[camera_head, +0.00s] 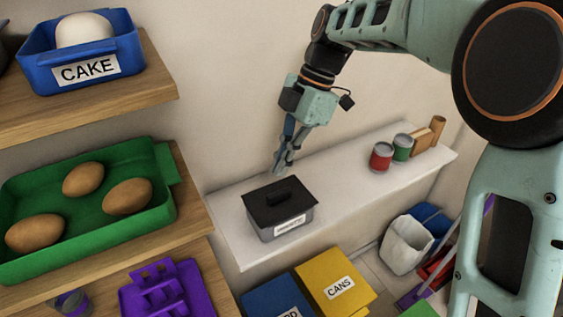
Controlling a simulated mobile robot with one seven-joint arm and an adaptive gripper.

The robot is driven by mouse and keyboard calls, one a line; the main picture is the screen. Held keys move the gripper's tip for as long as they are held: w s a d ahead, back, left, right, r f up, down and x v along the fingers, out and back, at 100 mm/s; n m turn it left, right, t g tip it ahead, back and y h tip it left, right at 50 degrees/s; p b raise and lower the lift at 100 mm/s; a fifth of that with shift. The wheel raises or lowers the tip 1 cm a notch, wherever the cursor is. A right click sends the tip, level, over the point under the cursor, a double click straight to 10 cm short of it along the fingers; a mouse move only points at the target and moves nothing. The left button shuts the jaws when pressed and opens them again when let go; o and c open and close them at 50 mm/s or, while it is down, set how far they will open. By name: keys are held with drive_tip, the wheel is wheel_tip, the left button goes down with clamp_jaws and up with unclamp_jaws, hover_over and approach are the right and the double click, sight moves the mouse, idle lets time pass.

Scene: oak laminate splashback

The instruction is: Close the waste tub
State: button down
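The waste tub (264,235) is a grey box with a white label on the white shelf; the label is too small to read surely. A black lid (262,208) with a raised handle lies over its top. The lid appears to cover the opening, but I cannot tell if it is fully seated. My gripper (281,170) points down just behind and above the tub's far edge, apparently apart from the lid. Its fingers look close together with nothing seen between them; their exact gap is unclear.
Red (381,157) and green (402,148) cans stand right on the shelf (345,180), beside brown items (430,135). Yellow CANS bin (335,282) and a blue bin (277,299) stand below in front. Wooden shelves at left hold a green egg tray (60,250) and blue CAKE tub (120,45).

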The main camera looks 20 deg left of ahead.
sight(276, 193)
drive_tip(key=shift+f, duration=0.25)
drive_tip(key=shift+f+b, duration=2.15)
drive_tip(key=shift+f, duration=0.5)
drive_tip(key=shift+r, duration=0.2)
drive_tip(key=shift+r+p, duration=2.6)
drive_tip(key=shift+r, duration=0.8)
